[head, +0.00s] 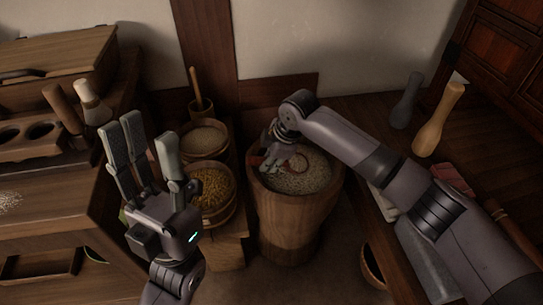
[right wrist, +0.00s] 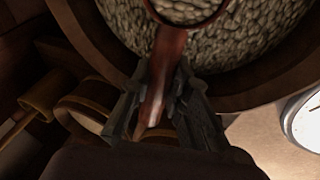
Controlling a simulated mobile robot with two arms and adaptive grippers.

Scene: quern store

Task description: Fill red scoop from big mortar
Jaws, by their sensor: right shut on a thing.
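The big mortar (head: 290,222) is a wide wooden tub holding pale grain (head: 312,178), in the middle of the head view. My right gripper (head: 275,162) reaches into its mouth from above, near the left rim. In the right wrist view this gripper (right wrist: 160,118) is shut on the red handle of the scoop (right wrist: 163,65). The scoop's round rim (right wrist: 188,25) lies over the grain, with grain showing inside it. I cannot tell whether the bowl is sunk in or full. My left gripper (head: 152,130) is raised, open and empty, left of the mortar.
Left of the mortar stand a tub of yellow grain (head: 212,192) and a tub of pale grain (head: 203,138). A wooden bottle-shaped pestle (head: 438,120) and a grey one (head: 406,102) stand at right. A white round dial (right wrist: 304,120) shows in the right wrist view.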

